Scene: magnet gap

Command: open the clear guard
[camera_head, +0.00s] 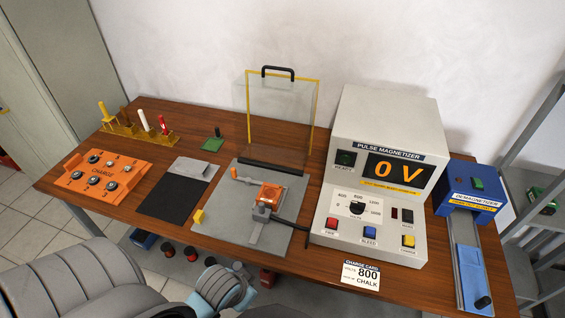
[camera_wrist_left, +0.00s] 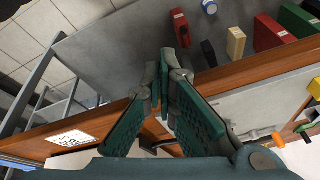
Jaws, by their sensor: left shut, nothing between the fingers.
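The clear guard (camera_head: 280,105) is a transparent panel with a yellow edge frame and a black handle (camera_head: 278,71) on top. It stands raised, roughly upright, at the back of the grey fixture plate (camera_head: 287,228). The orange fixture (camera_head: 268,196) in front of it is uncovered. My left gripper (camera_wrist_left: 165,60) shows in the left wrist view with its green fingers closed together and empty, near the table's front edge and away from the guard. In the head view its fingers cannot be made out. My right gripper is not seen.
The white pulse magnetizer (camera_head: 385,150) stands right of the guard and the blue demagnetizer (camera_head: 470,195) farther right. The orange charge tray (camera_head: 105,175) and a dark mat (camera_head: 168,198) lie left. A yellow block (camera_head: 199,217) sits at the plate's left edge. A lower shelf holds several items.

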